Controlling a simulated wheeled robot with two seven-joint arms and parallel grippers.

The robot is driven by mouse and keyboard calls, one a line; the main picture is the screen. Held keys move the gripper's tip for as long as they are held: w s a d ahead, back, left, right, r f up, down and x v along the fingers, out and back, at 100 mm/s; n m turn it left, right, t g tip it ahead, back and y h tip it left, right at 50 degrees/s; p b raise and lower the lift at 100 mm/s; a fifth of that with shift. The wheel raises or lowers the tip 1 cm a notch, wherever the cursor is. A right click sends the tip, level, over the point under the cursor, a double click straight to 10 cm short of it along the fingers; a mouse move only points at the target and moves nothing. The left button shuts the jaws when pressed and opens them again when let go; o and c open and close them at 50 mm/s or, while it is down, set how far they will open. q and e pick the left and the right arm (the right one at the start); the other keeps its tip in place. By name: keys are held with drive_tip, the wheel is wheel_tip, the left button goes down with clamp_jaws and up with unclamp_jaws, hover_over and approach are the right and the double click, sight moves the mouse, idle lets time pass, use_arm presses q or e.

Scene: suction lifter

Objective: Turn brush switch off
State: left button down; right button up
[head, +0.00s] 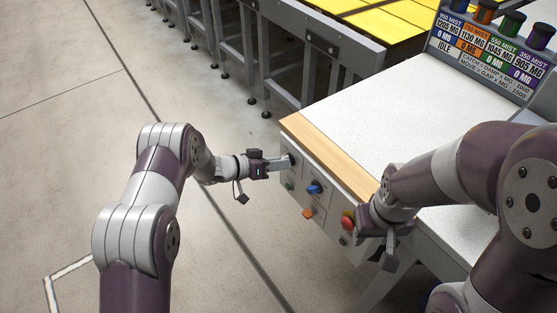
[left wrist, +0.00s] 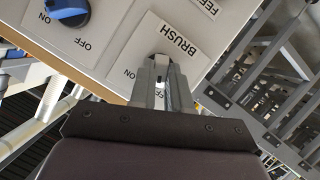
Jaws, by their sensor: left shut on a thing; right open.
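The BRUSH switch (left wrist: 161,60) sits on a white plate labelled BRUSH (left wrist: 178,38) on the panel, seen in the left wrist view. ON is printed left of it; the other label is partly hidden by the fingers, with "FF" showing. My left gripper (left wrist: 163,72) is shut on the switch knob, with a finger on each side. In the head view my left gripper (head: 289,161) is at the upper left end of the control panel and covers the switch. The knob's exact angle is hard to tell. My right gripper (head: 384,240) is open and empty in front of the panel's right part.
A blue knob (head: 315,188) with ON and OFF labels is beside the BRUSH plate. An orange control (head: 308,213) and a red button (head: 347,222) are further along the panel. The white table top (head: 400,110) is clear; a mist display (head: 490,50) stands behind.

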use_arm(q)
drive_tip(key=shift+w+a+f+n+g+h, duration=0.1)
drive_tip(key=shift+n+g+h, duration=0.55)
drive_tip(key=shift+n, duration=0.75)
drive_tip(key=c, duration=1.1)
unclamp_jaws()
drive_tip(key=b+v, duration=0.1)
drive_tip(key=v, duration=1.1)
drive_tip(key=shift+a+b, duration=0.35)
